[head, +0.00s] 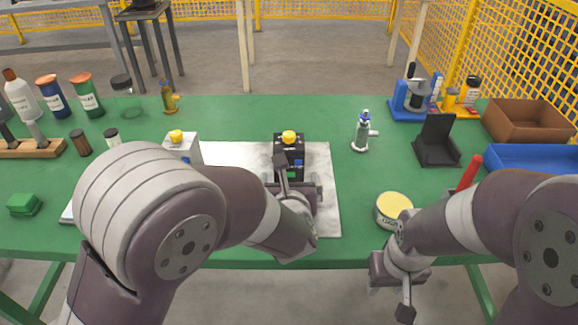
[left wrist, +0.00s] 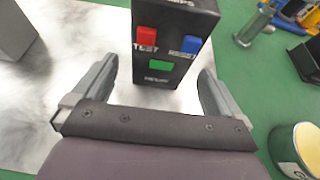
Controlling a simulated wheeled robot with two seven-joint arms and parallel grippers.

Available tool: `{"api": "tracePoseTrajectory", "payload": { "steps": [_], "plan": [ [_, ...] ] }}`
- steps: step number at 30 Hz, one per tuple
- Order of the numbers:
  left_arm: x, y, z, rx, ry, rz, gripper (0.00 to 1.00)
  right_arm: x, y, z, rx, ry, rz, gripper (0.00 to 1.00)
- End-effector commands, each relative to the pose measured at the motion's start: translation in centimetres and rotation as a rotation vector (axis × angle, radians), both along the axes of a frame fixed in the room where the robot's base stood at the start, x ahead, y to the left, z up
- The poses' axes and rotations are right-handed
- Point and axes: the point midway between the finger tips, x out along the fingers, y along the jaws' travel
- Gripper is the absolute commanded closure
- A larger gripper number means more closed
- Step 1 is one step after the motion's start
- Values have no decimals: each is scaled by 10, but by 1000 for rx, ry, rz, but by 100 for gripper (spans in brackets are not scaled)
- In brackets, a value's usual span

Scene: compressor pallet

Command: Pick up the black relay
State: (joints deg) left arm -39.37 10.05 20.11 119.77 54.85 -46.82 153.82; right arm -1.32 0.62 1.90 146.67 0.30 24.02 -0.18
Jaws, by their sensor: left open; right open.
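The black relay (head: 290,146) stands upright on a pale grey mat (head: 322,205) in the head view, with a yellow knob on top. In the left wrist view the relay (left wrist: 172,45) shows red, blue and green buttons with TEST and RESET labels. My left gripper (head: 292,180) is at the relay's near side. In the left wrist view its open fingers (left wrist: 155,85) point toward the relay, one on each side of its front face; I cannot tell if they touch. My right gripper (head: 400,290) is open and empty at the table's front edge, low on the right.
A white relay (head: 186,146) with a yellow knob stands left of the black one. A yellow-lidded tin (head: 394,210), a silver valve (head: 362,132) and a black holder (head: 437,142) are to the right. Brown (head: 530,121) and blue (head: 535,158) bins line the right side.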

Motion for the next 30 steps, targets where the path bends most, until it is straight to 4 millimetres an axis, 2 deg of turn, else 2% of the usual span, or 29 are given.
{"api": "tracePoseTrajectory", "payload": {
  "steps": [10, 18, 20, 24, 25, 30],
  "plan": [
    [51, 1, -19, 2, 2, -1, 0, 0, 0, 0, 0, 0, 0, 57],
    [57, 1, -21, 2, 1, -3, 0, 0, 0, 0, 0, 0, 0, 57],
    [57, 1, -21, 2, 1, -3, 16, 0, 0, 0, 0, 0, 0, 57],
    [56, 1, -21, 2, 1, -3, 62, 0, 0, 0, 0, 0, 0, 57],
    [56, 1, -21, 2, 1, -3, 69, 0, 0, 0, 0, 0, 0, 57],
    [57, 1, -20, 2, -1, -3, 69, 0, 0, 0, 0, 0, 0, 57]
  ]
}}
